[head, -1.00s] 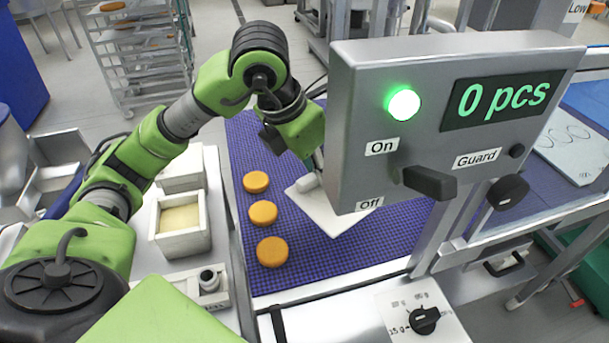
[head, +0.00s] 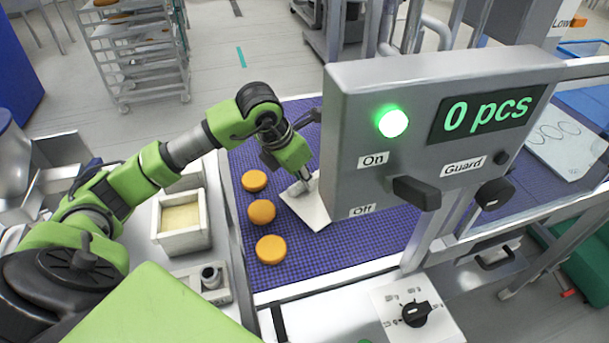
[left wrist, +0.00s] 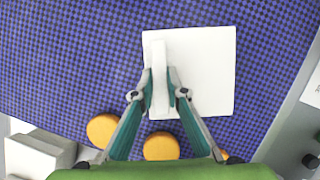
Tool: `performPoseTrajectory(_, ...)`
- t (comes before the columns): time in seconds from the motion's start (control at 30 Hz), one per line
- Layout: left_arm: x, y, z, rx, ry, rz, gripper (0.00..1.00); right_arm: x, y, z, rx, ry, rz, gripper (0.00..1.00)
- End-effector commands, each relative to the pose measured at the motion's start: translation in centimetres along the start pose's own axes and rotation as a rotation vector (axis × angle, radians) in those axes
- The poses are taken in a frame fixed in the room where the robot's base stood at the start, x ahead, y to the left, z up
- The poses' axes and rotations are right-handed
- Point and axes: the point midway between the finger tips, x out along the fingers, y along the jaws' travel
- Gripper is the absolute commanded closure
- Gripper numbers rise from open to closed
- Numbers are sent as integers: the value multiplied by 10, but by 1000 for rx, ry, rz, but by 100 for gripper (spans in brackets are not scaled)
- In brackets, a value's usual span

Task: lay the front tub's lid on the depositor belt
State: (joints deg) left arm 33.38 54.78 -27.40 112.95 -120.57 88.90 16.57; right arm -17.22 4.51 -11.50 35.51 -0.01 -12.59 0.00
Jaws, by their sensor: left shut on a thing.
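The white square lid (head: 311,208) is over the purple checked depositor belt (head: 345,255), right of the round orange pieces. It looks level and close to the belt; I cannot tell whether it touches. My left gripper (head: 303,186) is shut on the lid's raised handle. In the left wrist view, its fingertips (left wrist: 160,88) stand on both sides of the handle, and the lid (left wrist: 212,72) shows flat below. The front tub (head: 182,239) stands open left of the belt, with pale yellow content. My right gripper is not in view.
Orange rounds (head: 261,211) lie in a row along the belt's left side. A grey control box (head: 350,125) with a lit green lamp and "0 pcs" hides part of the belt. A second tub (head: 186,180) is behind my arm. The belt's near part is bare.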

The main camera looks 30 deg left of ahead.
Motion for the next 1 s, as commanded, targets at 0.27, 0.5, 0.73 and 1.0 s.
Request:
performPoseTrajectory(0.27,2,0,0,0,0,0,79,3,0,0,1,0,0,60)
performPoseTrajectory(0.5,1,0,0,0,0,-1,70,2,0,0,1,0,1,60)
performPoseTrajectory(0.73,-3,0,1,0,-2,0,70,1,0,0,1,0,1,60)
performPoseTrajectory(1.0,-53,1,1,1,-6,3,70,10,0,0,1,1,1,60)
